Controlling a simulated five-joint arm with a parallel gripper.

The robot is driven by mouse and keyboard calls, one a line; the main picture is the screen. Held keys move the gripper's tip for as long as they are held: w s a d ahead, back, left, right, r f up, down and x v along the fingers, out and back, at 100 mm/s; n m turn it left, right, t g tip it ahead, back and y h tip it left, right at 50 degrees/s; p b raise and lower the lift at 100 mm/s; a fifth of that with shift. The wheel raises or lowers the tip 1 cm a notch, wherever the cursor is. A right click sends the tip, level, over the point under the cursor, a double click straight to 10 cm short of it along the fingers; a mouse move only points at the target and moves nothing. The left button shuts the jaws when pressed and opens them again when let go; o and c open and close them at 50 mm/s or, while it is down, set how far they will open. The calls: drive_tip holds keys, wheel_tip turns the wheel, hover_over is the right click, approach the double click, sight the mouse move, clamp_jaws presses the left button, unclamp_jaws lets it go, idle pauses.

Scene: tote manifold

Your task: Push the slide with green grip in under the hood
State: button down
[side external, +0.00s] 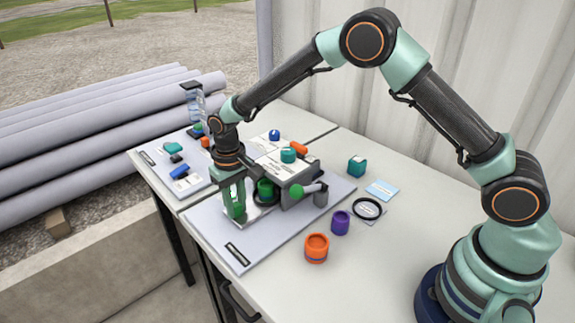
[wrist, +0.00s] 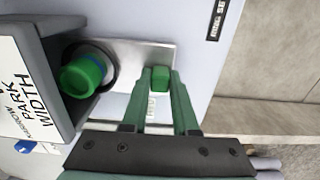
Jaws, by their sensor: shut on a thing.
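The slide is a flat silver plate (wrist: 140,62) that sticks out from the hood side over the base panel. Its green grip (wrist: 160,76) stands at the plate's outer end and also shows in the side view (side external: 237,211). My gripper (wrist: 161,84) has its two fingers on either side of the grip, shut on it; it points down in the side view (side external: 236,203). The grey hood (wrist: 48,62) carries a white label on top. A green-capped round part (wrist: 84,76) with a black ring stands between hood and grip. The slide's inner end is hidden.
An orange cup (side external: 316,247), a purple cup (side external: 340,222) and a black ring (side external: 367,208) lie on the table to the right.

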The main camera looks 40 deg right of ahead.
sight(251, 206)
drive_tip(key=d, duration=0.4)
drive_tip(key=shift+d, duration=0.2)
drive_tip(key=c, duration=0.7)
unclamp_jaws()
drive_tip(key=shift+r, duration=0.15)
drive_tip(key=shift+a+r, duration=0.1)
drive_tip(key=shift+r, duration=0.25)
wheel_tip(251, 206, up, 11)
drive_tip(key=shift+r, duration=0.1)
